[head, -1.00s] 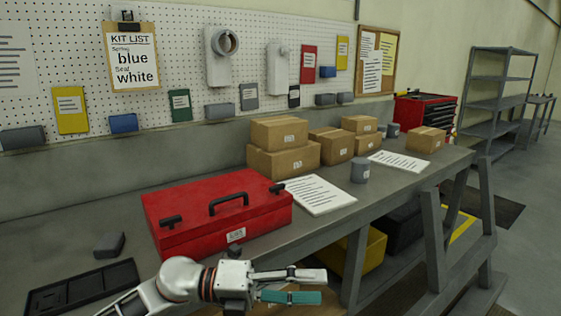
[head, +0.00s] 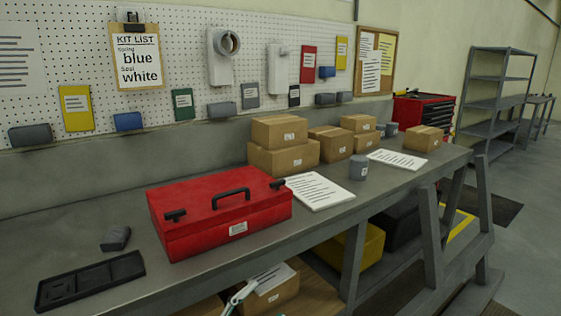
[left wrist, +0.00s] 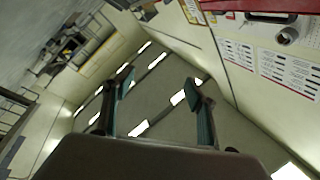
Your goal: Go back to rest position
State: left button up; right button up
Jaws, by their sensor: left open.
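My left gripper (left wrist: 160,90) shows in the left wrist view with its two teal-padded fingers spread apart and nothing between them. Behind the fingers are the ceiling and its bright lights, so the wrist is tilted upward. In the head view only a small pale piece, which looks like part of my left gripper (head: 240,296), shows at the bottom edge, in front of the bench. My right gripper is in neither view.
The grey workbench (head: 80,215) holds a red toolbox (head: 220,212), a black tray (head: 90,281), a small grey block (head: 116,238), several cardboard boxes (head: 283,158) and a grey cup (head: 359,167). A yellow bin (head: 362,250) and a cardboard box (head: 283,296) are below.

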pick_arm(q)
jog(key=s+a+f+n+g+y, duration=0.1)
jog(key=s+a+f+n+y, duration=0.2)
jog(key=f, duration=0.6)
jog(key=s+a+f+n+g+y, duration=0.2)
jog(key=s+a+f+n+y, duration=0.2)
jog(key=s+f, duration=0.5)
jog(key=s+a+f+n+g+y, duration=0.1)
jog(key=s+a+f+n+y, duration=0.2)
jog(key=s+a+f+n, duration=0.3)
notch_tip(320, 180, down, 4)
jog(key=a, duration=0.3)
jog(key=shift+f+n+g+y, duration=0.2)
jog(key=shift+n+g+y, duration=0.1)
jog(key=shift+g+y, duration=0.1)
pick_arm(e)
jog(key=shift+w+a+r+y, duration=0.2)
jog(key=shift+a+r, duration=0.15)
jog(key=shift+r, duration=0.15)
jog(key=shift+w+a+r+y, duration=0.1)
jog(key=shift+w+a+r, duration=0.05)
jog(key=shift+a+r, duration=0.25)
pick_arm(q)
jog(key=shift+s, duration=0.1)
